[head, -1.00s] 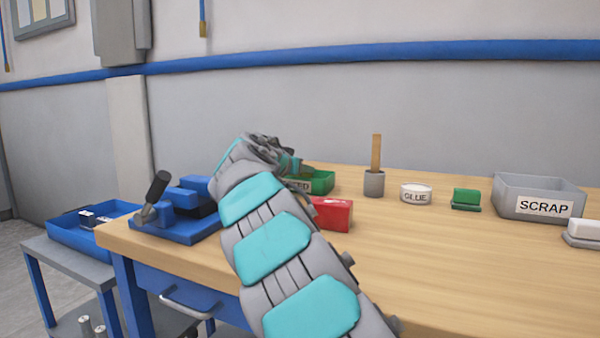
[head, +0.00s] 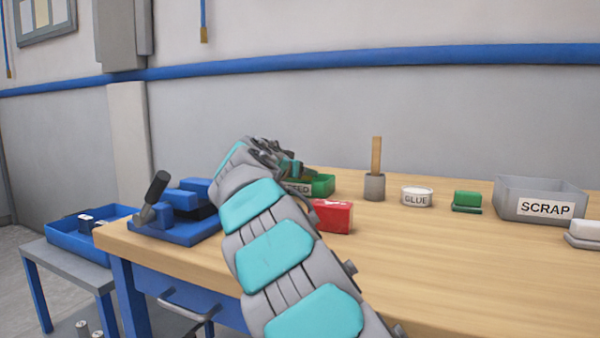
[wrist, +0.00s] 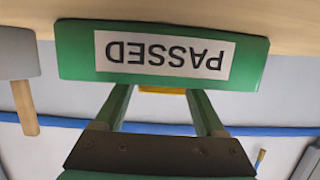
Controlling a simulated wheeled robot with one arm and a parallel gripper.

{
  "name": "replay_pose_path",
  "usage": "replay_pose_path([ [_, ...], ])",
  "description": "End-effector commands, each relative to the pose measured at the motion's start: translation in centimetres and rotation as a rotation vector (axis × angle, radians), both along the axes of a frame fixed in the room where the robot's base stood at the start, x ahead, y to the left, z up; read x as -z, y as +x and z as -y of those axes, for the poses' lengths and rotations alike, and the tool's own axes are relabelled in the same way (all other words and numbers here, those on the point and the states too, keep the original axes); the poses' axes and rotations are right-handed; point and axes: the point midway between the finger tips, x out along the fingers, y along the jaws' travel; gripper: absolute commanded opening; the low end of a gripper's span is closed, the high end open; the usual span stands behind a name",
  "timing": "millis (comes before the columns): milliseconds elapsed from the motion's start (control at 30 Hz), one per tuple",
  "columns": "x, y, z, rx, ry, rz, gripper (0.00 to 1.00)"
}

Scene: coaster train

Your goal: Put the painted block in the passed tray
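The green passed tray (head: 320,186) stands on the bench, partly hidden by my arm in the head view. In the wrist view its front wall and PASSED label (wrist: 165,53) appear upside down. My gripper (wrist: 162,92) is at the tray, with its two green fingers apart and their tips hidden behind the front wall. A thin strip of a yellow-orange block (wrist: 162,90) shows between the fingers and fills the gap, so it looks gripped. Most of this block is hidden behind the wall, so I cannot tell whether it touches the tray floor.
A red block (head: 333,217) lies on the bench in front of the tray. To the right are a grey pot with a wooden handle (head: 375,187), a glue tub (head: 416,197), a green item (head: 467,201) and the SCRAP bin (head: 540,197). A blue fixture (head: 180,228) stands left.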

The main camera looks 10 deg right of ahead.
Motion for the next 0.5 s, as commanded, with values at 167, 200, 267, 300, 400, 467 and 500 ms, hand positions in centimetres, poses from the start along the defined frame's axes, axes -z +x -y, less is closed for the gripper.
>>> replay_pose_path([
  [167,3.2,0.2,0.4,0.015,-0.003,-0.053,0.80],
  [200,3.3,0.2,0.4,0.016,-0.003,-0.055,0.80],
  [267,3.4,0.2,0.4,0.018,-0.003,-0.058,0.80],
  [300,3.4,0.2,0.4,0.019,-0.003,-0.059,0.80],
  [400,3.1,0.2,0.5,0.020,-0.003,-0.062,0.80],
  [467,2.7,0.2,0.5,0.020,-0.004,-0.063,0.80],
  [500,2.2,0.2,0.5,0.020,-0.004,-0.063,0.80],
])
